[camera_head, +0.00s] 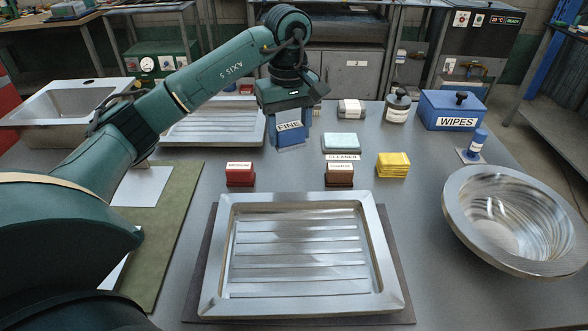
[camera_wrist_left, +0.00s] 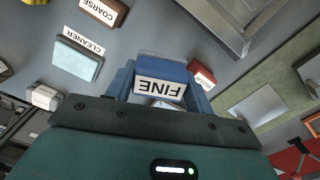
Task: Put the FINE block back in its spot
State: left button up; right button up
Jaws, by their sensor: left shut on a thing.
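The blue FINE block (camera_head: 290,129) with its white label is held up by my left gripper (camera_head: 291,141), above the grey table. In the left wrist view the FINE block (camera_wrist_left: 161,72) sits between the blue fingers of the left gripper (camera_wrist_left: 158,88), its label upside down. The gripper is shut on it. A red block (camera_head: 240,175) stands to its left and nearer, and a brown block (camera_head: 340,175) labelled COARSE to its right and nearer. Bare table shows between those two. My right gripper is not in view.
A ribbed metal tray (camera_head: 212,285) lies in front, with another behind the arm. A light blue pad (camera_head: 341,141) labelled CLEANER and yellow sponges (camera_head: 393,165) lie to the right. A metal bowl (camera_head: 462,210), a blue WIPES box (camera_head: 451,107) and a bottle (camera_head: 397,106) stand further right.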

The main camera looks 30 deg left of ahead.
aim_at(290, 181)
pick_arm(q)
notch_tip(290, 181, down, 10)
jog(key=shift+r, duration=0.1)
dwell(0.4)
jog(key=shift+f, duration=0.25)
jog(key=o, duration=0.9)
jog(key=shift+o, duration=0.2)
notch_tip(290, 181, up, 12)
jog(key=shift+r, duration=0.2)
